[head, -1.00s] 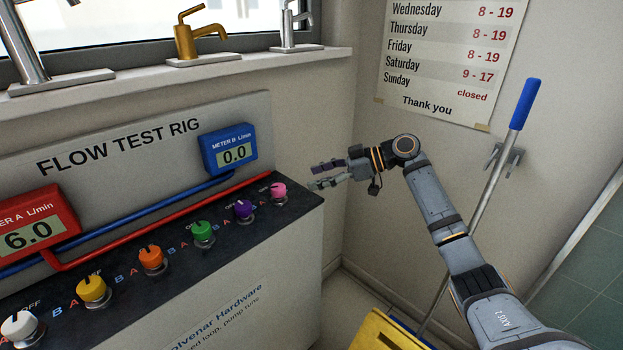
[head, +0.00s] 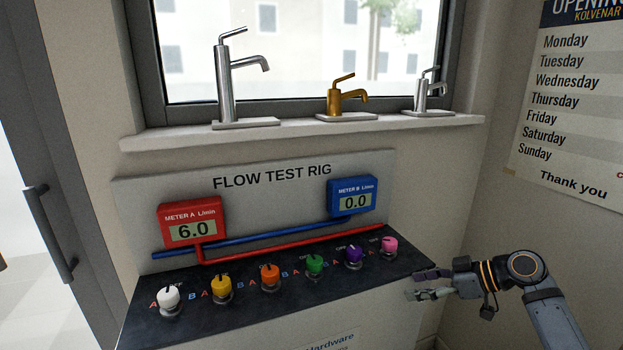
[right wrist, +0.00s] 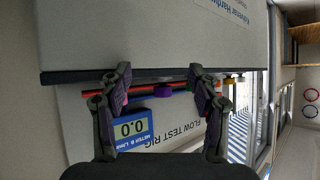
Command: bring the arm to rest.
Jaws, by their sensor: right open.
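My right gripper (head: 428,284) is open and empty beside the right end of the flow test rig (head: 400,268), near the pink knob (head: 389,245). My right arm comes in from the lower right. In the right wrist view the two fingers (right wrist: 158,90) stand apart with nothing held between them; the rig's dark front edge and the blue meter B (right wrist: 132,130) show beyond them. My left gripper is not in view.
The rig carries a row of coloured knobs, with the white knob (head: 169,296) at the left. Red meter A (head: 191,228) reads 6.0 and blue meter B reads 0.0. Several taps, among them a gold tap (head: 335,100), stand on the window sill (head: 300,130). A door (head: 60,150) is at the left.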

